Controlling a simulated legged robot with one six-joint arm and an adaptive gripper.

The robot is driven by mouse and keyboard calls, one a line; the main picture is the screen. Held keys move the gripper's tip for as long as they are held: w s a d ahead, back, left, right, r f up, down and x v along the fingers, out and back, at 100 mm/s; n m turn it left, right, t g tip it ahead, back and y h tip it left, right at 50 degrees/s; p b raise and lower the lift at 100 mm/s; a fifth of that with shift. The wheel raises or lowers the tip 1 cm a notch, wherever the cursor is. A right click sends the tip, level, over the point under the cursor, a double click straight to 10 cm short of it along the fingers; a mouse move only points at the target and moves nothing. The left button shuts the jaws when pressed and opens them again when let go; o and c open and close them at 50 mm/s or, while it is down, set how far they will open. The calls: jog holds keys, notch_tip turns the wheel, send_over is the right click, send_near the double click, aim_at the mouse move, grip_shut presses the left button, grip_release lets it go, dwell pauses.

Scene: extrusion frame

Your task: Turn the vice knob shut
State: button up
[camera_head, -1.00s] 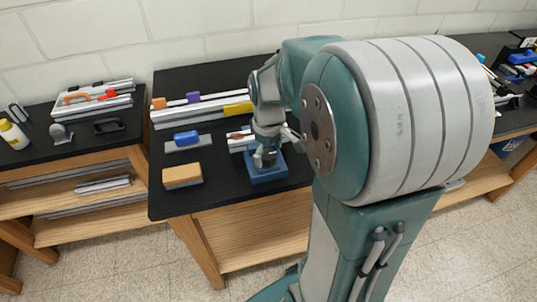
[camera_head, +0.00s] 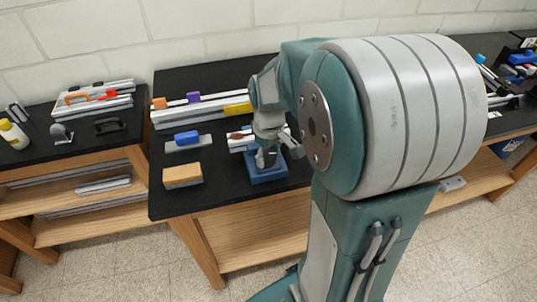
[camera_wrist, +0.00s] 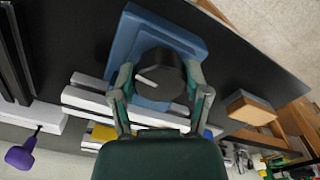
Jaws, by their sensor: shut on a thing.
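The blue vice (camera_head: 268,176) sits near the front edge of the middle black table. In the wrist view its blue body (camera_wrist: 185,40) lies beyond my fingers. The dark round vice knob (camera_wrist: 158,73), with a pale line across its face, sits between my two fingers. My gripper (camera_wrist: 160,85) is shut on the knob, one finger on each side. It also shows in the head view (camera_head: 266,158), reaching down onto the vice. There my wrist and fingers hide most of the knob.
A wooden block with an orange top (camera_head: 183,175) stands left of the vice. A blue block on a grey plate (camera_head: 187,138) lies behind it. Aluminium extrusions (camera_head: 200,108) lie along the back. Bare black tabletop (camera_head: 225,190) shows between block and vice.

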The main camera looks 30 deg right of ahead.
aim_at(268, 155)
jog(key=shift+f+m, duration=0.1)
jog(key=shift+m, duration=0.5)
jog(key=shift+s, duration=0.1)
jog(key=o, duration=1.1)
jog(key=shift+o, duration=0.2)
jog(key=shift+r, duration=0.35)
notch_tip(268, 155, up, 11)
jog(key=shift+r, duration=0.15)
